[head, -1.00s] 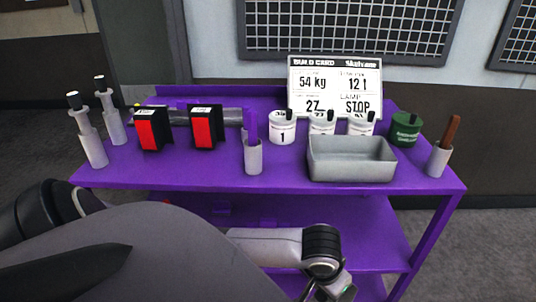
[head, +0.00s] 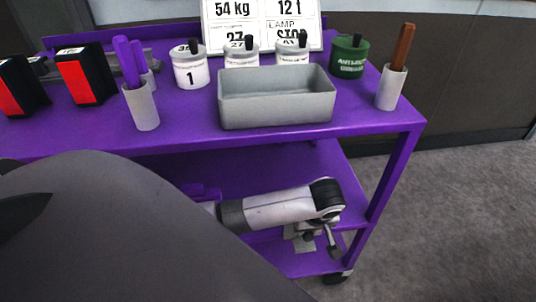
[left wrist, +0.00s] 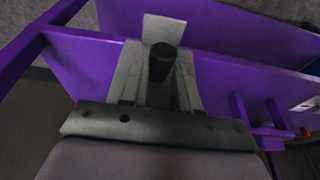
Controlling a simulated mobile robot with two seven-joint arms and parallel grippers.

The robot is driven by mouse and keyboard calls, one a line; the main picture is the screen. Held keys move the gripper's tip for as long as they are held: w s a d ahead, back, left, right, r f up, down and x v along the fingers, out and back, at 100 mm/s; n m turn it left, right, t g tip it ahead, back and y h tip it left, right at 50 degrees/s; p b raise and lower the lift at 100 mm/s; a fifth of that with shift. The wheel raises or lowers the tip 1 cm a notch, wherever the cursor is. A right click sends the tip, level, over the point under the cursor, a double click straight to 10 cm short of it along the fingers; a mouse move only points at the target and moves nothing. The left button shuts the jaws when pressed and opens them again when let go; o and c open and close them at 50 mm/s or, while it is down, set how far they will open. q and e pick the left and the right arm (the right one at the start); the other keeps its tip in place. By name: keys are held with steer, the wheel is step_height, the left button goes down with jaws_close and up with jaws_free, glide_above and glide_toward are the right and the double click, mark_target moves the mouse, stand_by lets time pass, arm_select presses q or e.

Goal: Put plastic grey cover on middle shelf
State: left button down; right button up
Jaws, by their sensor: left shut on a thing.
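My left gripper (head: 318,238) is at the right front of the purple cart, in front of the middle shelf (head: 255,168). In the left wrist view, its jaws (left wrist: 157,82) are shut on a black knob (left wrist: 163,60). A light grey flat piece (left wrist: 163,28), which looks like the grey cover, shows just beyond the knob. In the head view a small part of a grey piece (head: 302,242) shows under my wrist. Most of the cover is hidden, and I cannot tell whether it touches the shelf. My right gripper is not in view.
The top shelf holds an open grey bin (head: 275,112), white pots (head: 190,70), a green pot (head: 348,58), holders with handles (head: 142,106) and black-red blocks (head: 85,75). A cart post (head: 388,175) stands close right of my gripper. The visible middle shelf is mostly bare.

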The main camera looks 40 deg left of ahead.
arm_select(q)
steer(key=w+a+f+b, duration=0.1)
steer(key=w+a+b, duration=0.3)
steer(key=w+a, duration=0.7)
steer(key=shift+w+a+f, duration=0.15)
steer(key=shift+a, duration=1)
steer(key=shift+f, duration=0.15)
steer(key=c, duration=0.8)
jaws_free()
